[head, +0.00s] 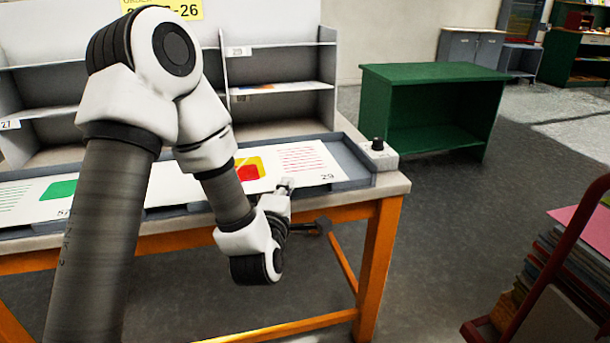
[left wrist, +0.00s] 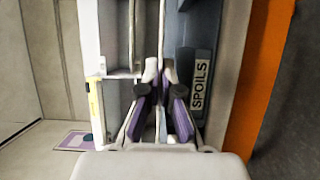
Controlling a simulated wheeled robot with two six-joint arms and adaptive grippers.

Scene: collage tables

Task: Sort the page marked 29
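The page marked 29 (head: 306,160), white with red lines and a yellow and red picture, lies at the right end of the long grey tray (head: 355,172) on the table. My left arm reaches over the table from the left and hides part of the tray. My left gripper (head: 286,186) is at the near edge of this page. In the left wrist view the fingertips (left wrist: 160,70) are close together with a narrow gap. I cannot tell whether the page's edge is between them. My right gripper is not in view.
A grey shelf unit with numbered labels, one reading 29 (head: 238,51), stands behind the tray. A page with a green shape (head: 58,190) lies further left. A SPOILS label (left wrist: 200,80) shows in the left wrist view. A green cabinet (head: 430,75) and a red cart (head: 540,290) are right.

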